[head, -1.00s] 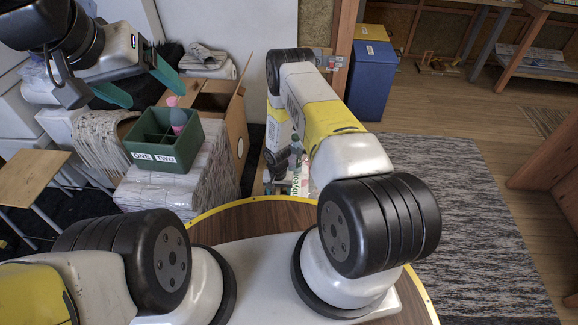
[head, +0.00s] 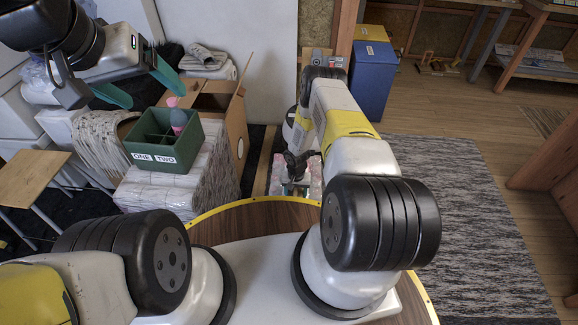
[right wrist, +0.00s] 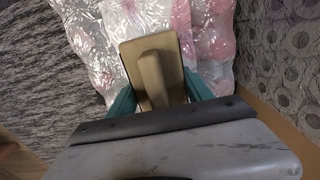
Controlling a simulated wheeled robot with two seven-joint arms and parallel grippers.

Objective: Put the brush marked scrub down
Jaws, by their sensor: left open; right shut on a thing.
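A tan block with a raised bar-shaped grip, seemingly the brush (right wrist: 153,72), is in the right wrist view; no scrub marking can be read. My right gripper (right wrist: 160,92) is shut on it, with teal fingers at its two sides. Behind it is a clear plastic-wrapped bundle (right wrist: 210,42), pink and white; I cannot tell whether the brush touches it. In the head view the right gripper is small and mostly hidden by its wrist. My left gripper (head: 150,92) is open and empty, above and left of a green divided box (head: 166,154) labelled ONE and TWO.
The green box holds a pink-and-grey item (head: 178,120) and stands on a wrapped stack (head: 158,190). An open cardboard box (head: 236,120) is behind it. A blue bin (head: 371,85) stands farther back. A grey rug (head: 465,215) lies clear at right.

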